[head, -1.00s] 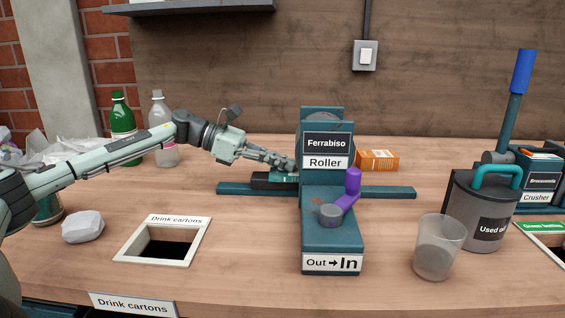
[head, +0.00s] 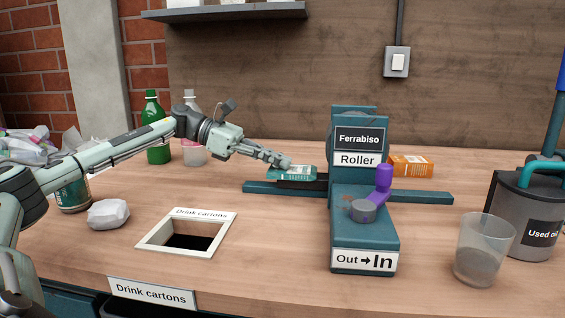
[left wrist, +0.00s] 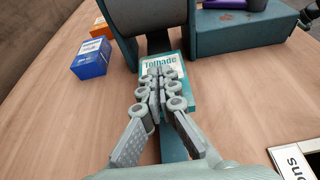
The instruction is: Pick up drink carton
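The drink carton (head: 298,173) is flat and teal with a pale label. It lies level at the left side of the roller (head: 362,232), over the dark pad and rail, clear of the roller's housing. In the left wrist view the carton (left wrist: 180,97) shows its lettering beyond my fingers. My left gripper (head: 288,163) reaches it from the left. Its fingers (left wrist: 160,80) are nearly together over the carton's face and appear closed on it; the exact contact is hidden. My right gripper is not in view.
The framed "Drink cartons" opening (head: 157,237) is front left. A crumpled white lump (head: 108,214) and bottles (head: 157,125) stand left. A clear cup (head: 485,250) stands right.

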